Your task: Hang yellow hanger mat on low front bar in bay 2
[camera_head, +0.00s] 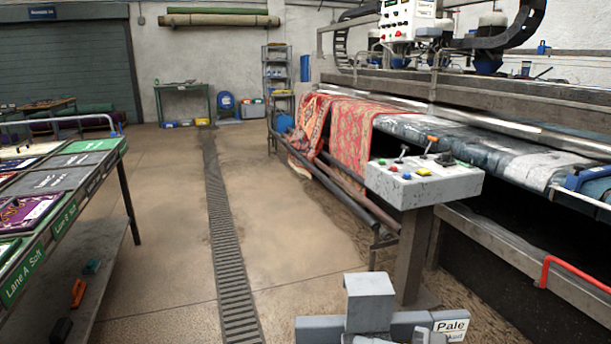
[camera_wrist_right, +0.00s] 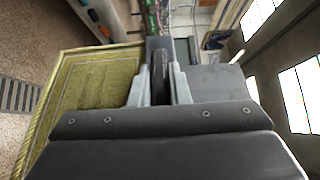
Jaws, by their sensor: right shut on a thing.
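The yellow mat (camera_wrist_right: 95,85) shows in the right wrist view, to the left of my right gripper (camera_wrist_right: 160,85). Its surface is dull yellow with a paler border line. My right gripper is shut on a dark upright part between its fingers, which appears to belong to the hanger. In the head view a grey hanger bar (camera_head: 325,327) with a raised block and a white tag reading "Pale" shows at the bottom edge. The mat itself is out of that view. Dark horizontal bars (camera_head: 352,199) run along the machine's front. No bay number is readable. My left gripper is not in view.
Red patterned rugs (camera_head: 362,133) drape over the machine's far end. A control box (camera_head: 424,185) on a post stands in front of the machine. A lane table (camera_head: 55,185) is at left. Open floor with a drain grate (camera_head: 226,245) lies between.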

